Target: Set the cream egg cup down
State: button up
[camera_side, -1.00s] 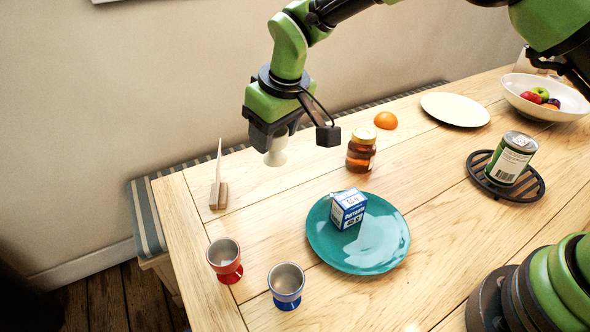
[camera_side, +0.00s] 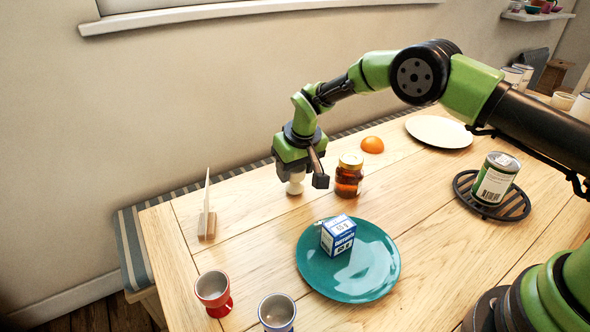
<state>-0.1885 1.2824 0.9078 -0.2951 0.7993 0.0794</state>
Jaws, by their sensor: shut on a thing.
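The cream egg cup (camera_side: 295,186) is in my gripper (camera_side: 296,175), near the back of the wooden table. My gripper points down and is shut on it; the jaws hide its upper part. The cup looks upright, with its foot at or just above the table top; I cannot tell whether it touches. It is left of the amber jar.
The amber jar (camera_side: 348,178) stands close on the right, with an orange half (camera_side: 372,145) behind it. A teal plate (camera_side: 310,268) bears a blue-white box (camera_side: 338,236). A card in a wooden holder (camera_side: 207,225) stands left. Red (camera_side: 213,290) and blue (camera_side: 277,314) cups are in front.

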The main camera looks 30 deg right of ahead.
jog(key=shift+f, duration=0.3)
jog(key=shift+f, duration=0.1)
jog(key=o, duration=0.9)
jog(key=shift+o, duration=0.2)
